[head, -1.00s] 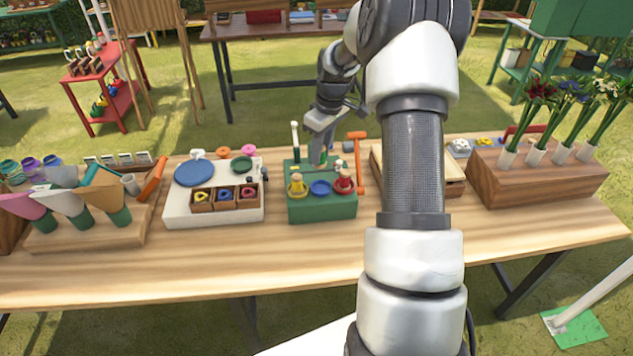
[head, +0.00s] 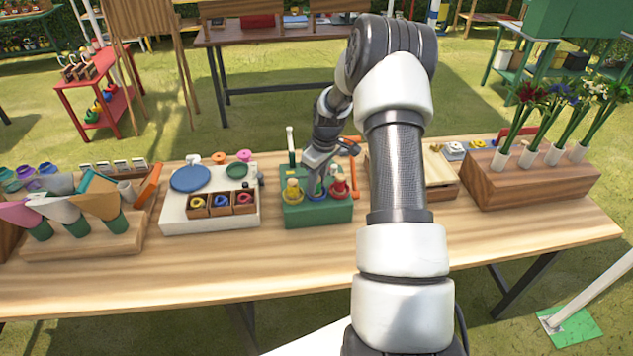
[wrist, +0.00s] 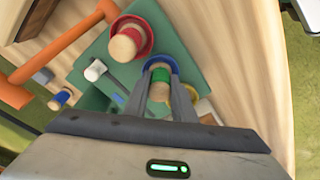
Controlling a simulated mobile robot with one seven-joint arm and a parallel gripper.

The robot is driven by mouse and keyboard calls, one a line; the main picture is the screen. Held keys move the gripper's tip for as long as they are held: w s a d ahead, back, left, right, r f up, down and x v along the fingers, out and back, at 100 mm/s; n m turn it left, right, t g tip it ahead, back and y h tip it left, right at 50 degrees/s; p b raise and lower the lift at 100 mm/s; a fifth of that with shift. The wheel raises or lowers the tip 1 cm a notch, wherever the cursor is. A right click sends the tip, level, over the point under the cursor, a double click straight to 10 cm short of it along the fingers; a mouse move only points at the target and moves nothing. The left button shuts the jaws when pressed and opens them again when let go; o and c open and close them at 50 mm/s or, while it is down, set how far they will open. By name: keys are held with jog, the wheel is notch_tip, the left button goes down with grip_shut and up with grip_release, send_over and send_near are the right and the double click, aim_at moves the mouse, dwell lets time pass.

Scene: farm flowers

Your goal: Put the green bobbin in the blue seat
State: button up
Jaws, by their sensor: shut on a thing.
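The green-banded wooden bobbin (wrist: 161,77) is between the fingers of my gripper (wrist: 164,92), which is shut on it. The blue seat (wrist: 160,62) shows as a ring behind the bobbin's end in the wrist view. The bobbin lines up with the seat, but I cannot tell whether it rests inside. In the head view my gripper (head: 316,190) points down over the middle of the green block (head: 318,216) and hides most of the bobbin. A red seat (head: 339,194) with a bobbin is to the right; a yellow seat (head: 292,195) with a bobbin is to the left.
An orange-headed hammer (wrist: 52,48) lies beside the block, and a white-headed mallet (wrist: 94,70) is on it. A white board (head: 180,222) with small wooden boxes stands left. A wooden flower stand (head: 530,185) is right. The table front (head: 250,262) is clear.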

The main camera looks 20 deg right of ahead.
jog(key=shift+f, duration=0.25)
jog(key=o, duration=1)
jog(key=shift+r, duration=0.1)
jog(key=shift+r, duration=0.1)
jog(key=r, duration=0.4)
jog(key=s+r, duration=0.1)
jog(key=r, duration=0.3)
jog(key=d+r, duration=0.1)
jog(key=r, duration=0.3)
jog(key=shift+s+b, duration=0.3)
